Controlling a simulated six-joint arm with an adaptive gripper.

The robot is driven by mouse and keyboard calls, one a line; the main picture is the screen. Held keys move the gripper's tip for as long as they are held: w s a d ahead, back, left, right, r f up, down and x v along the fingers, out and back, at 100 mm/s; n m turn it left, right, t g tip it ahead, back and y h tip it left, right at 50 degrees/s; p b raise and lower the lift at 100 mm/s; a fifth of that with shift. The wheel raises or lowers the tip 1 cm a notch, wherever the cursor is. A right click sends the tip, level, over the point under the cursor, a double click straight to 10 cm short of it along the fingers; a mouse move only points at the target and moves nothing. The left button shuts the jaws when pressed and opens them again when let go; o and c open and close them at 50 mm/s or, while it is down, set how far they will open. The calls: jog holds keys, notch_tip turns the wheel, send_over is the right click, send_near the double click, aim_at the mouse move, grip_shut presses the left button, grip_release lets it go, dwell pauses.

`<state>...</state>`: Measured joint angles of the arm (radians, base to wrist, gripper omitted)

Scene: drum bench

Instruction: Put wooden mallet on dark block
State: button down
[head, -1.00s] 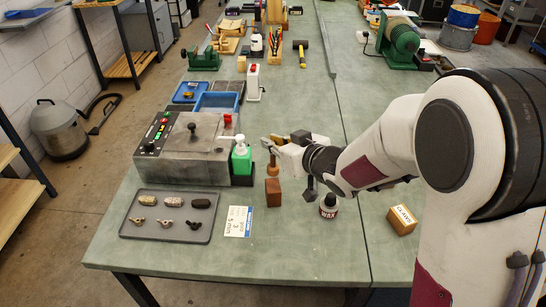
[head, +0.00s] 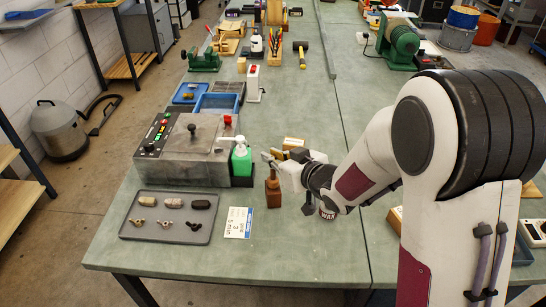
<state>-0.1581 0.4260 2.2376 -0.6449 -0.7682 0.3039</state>
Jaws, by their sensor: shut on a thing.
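The wooden mallet (head: 272,183) is upright, its handle gripped between the fingers of my gripper (head: 270,159). Its brown head is low, directly over the dark reddish-brown block (head: 273,199) on the bench. The head appears to meet the block's top, but I cannot tell whether they touch or a thin gap remains. The block stands right of the green bottle and partly below the mallet. The fingers hide part of the handle.
A green bottle (head: 240,160) stands close left of the mallet, beside the grey machine (head: 185,150). A grey tray (head: 150,232) with small parts lies front left. A wax bottle (head: 327,211) stands partly behind my arm. The front middle of the bench (head: 290,255) is clear.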

jog(key=shift+f, duration=0.3)
jog(key=c, duration=2.1)
grip_release()
jog(key=shift+r, duration=0.1)
jog(key=shift+r, duration=0.1)
jog(key=shift+v, duration=6)
jog(key=shift+d, duration=0.1)
